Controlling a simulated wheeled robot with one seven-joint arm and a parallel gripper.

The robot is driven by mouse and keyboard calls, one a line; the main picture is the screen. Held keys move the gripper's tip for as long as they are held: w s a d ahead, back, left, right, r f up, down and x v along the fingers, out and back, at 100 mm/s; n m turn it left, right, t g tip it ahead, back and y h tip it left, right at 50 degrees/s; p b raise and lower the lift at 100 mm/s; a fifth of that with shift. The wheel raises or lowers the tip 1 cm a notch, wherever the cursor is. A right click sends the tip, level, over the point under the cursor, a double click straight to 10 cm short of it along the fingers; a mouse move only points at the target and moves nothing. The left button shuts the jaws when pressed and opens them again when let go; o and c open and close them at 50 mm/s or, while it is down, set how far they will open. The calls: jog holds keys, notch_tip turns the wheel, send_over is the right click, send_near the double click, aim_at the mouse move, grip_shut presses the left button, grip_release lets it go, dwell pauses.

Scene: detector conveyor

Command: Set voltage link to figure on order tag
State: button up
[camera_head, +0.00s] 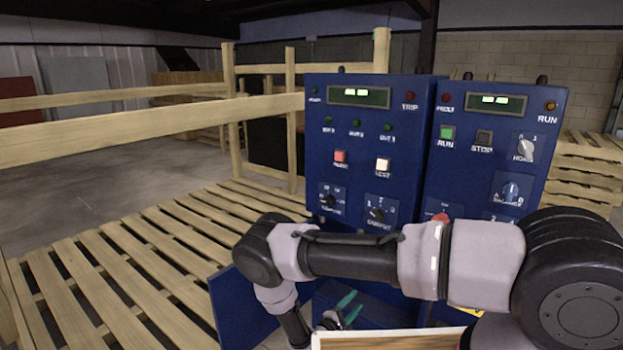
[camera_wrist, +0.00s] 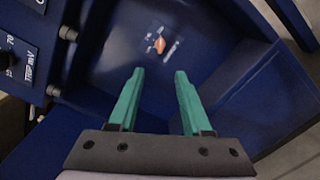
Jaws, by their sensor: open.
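In the wrist view a small orange piece (camera_wrist: 160,45), with white marks around it, sits on a dark blue face; it looks like the voltage link, but its setting is too small to read. My gripper (camera_wrist: 160,71) is open, its two teal fingers apart and pointing toward the orange piece, with nothing between them. In the head view my gripper (camera_head: 350,306) is low in front of the blue cabinet, partly hidden by my arm. The orange piece is not visible there. I cannot make out an order tag in either view.
The blue control panels (camera_head: 362,130) carry displays, buttons and knobs; my arm covers their lower part. A blue plate (camera_head: 250,305) stands out at lower left. In the wrist view a dial (camera_wrist: 8,60) and dark studs (camera_wrist: 68,33) are at left. Wooden pallets (camera_head: 130,260) lie left.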

jog(key=d+r+m+g+y, duration=0.1)
jog(key=d+r+m+g, duration=0.3)
jog(key=r, duration=0.8)
jog(key=s+d+r+m+g+y, duration=0.1)
jog(key=r+m+g, duration=0.4)
jog(key=r, duration=0.6)
jog(key=d+r+m+g, duration=0.3)
jog(key=r+m+g, duration=0.2)
jog(key=r, duration=0.7)
jog(key=s+d+r+m+t+y, duration=0.1)
jog(key=s+r+m+t+y, duration=0.2)
jog(key=s+r, duration=0.7)
jog(key=s+d+r+m+t+y, duration=0.2)
jog(key=s+r+y, duration=0.6)
jog(key=r, duration=0.9)
jog(key=s+m+t, duration=0.1)
jog(key=s+t, duration=0.1)
jog(key=shift+s+d, duration=0.15)
jog(key=shift+s, duration=0.2)
jog(key=shift+r, duration=0.1)
